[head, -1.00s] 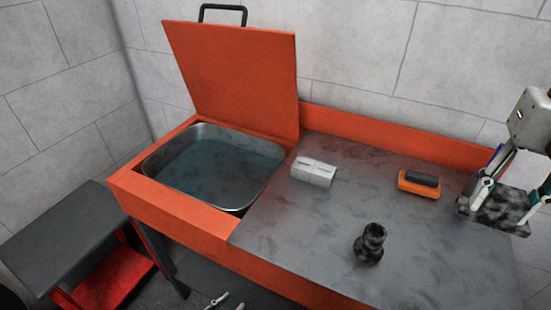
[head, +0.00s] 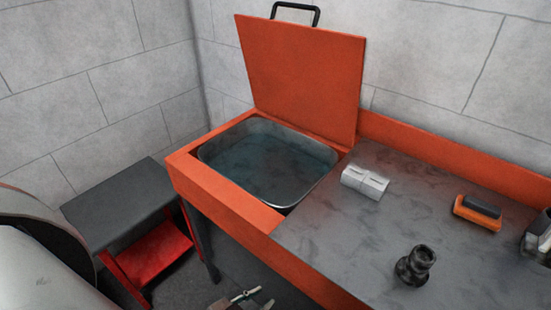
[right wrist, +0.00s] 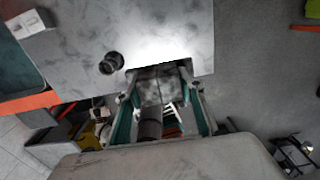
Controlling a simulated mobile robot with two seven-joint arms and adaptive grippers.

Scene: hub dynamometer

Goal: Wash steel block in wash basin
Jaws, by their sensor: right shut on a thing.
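The steel block (right wrist: 160,88) is grey with dark grime blotches. In the right wrist view it sits between the fingers of my right gripper (right wrist: 162,100), which is shut on it. In the head view only a part of that gripper (head: 541,238) shows at the right edge, over the bench's right part. The wash basin (head: 207,155) is a metal tub of bluish water at the bench's left end, its orange lid (head: 305,75) raised. My left gripper (head: 262,297) is low at the bottom edge, in front of the bench, empty, with its fingertips apart.
On the grey bench top (head: 330,235) are a pale grooved block (head: 365,182), an orange brush-like item (head: 477,212) and a dark round fitting (head: 416,265). A low dark table (head: 120,205) with a red shelf stands left.

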